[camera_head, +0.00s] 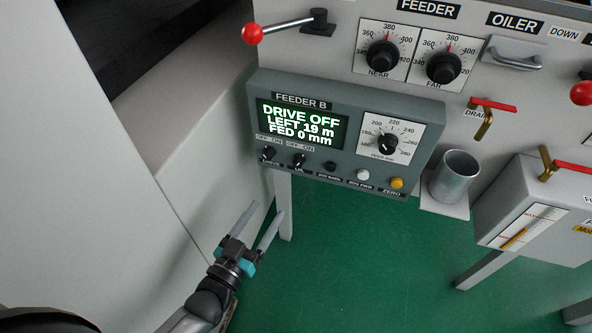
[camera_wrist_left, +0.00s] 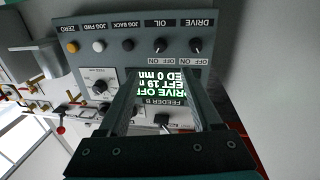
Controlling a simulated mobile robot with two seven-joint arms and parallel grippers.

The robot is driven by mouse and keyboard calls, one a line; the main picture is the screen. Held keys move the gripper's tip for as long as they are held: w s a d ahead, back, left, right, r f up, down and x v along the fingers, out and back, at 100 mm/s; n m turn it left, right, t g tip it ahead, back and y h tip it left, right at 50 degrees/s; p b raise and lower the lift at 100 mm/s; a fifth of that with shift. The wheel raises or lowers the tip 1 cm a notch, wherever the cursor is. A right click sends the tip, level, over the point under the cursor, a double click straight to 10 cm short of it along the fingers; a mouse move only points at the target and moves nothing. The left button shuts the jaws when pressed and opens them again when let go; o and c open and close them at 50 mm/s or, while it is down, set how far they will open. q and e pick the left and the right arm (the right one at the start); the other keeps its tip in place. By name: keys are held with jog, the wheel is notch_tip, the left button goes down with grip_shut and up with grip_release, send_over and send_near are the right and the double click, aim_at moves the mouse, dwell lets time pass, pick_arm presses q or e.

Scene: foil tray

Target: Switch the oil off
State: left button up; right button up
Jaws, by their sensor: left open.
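The oil switch (camera_head: 299,160) is a small black knob under an OFF–ON label on the grey FEEDER B panel (camera_head: 350,92). It sits right of the drive switch (camera_head: 267,154). In the left wrist view, which shows the panel upside down, the oil switch (camera_wrist_left: 159,45) and drive switch (camera_wrist_left: 196,45) are both clear of the fingers. I cannot tell surely which side the oil knob points to. My left gripper (camera_head: 268,211) is open and empty, below and in front of the panel, apart from it. My right gripper is not in view.
The display (camera_head: 302,124) reads DRIVE OFF, LEFT 19 m, FED 0 mm. A dial (camera_head: 388,143) and black, white and yellow buttons (camera_head: 397,183) share the panel. A metal cup (camera_head: 455,176) stands to the right. A panel leg (camera_head: 284,205) is close to my left gripper.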

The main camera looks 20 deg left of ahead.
aim_at(296, 166)
pick_arm(q)
jog(key=w+b, duration=0.1)
jog(key=w, duration=0.3)
jog(key=w+d+b, duration=0.1)
jog(key=w+b, duration=0.1)
jog(key=w, duration=0.2)
jog(key=w+d+b, duration=0.1)
jog(key=w, duration=0.4)
jog(key=shift+d+f, duration=0.1)
jog(key=shift+f, duration=0.05)
jog(key=shift+w+d+b, duration=0.1)
jog(key=shift+w+b, duration=0.35)
jog(key=shift+w, duration=0.3)
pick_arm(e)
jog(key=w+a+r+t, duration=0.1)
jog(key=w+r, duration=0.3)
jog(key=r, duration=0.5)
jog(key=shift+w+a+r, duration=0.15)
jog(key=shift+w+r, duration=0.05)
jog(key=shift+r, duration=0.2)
pick_arm(q)
jog(key=shift+c, duration=0.2)
grip_shut()
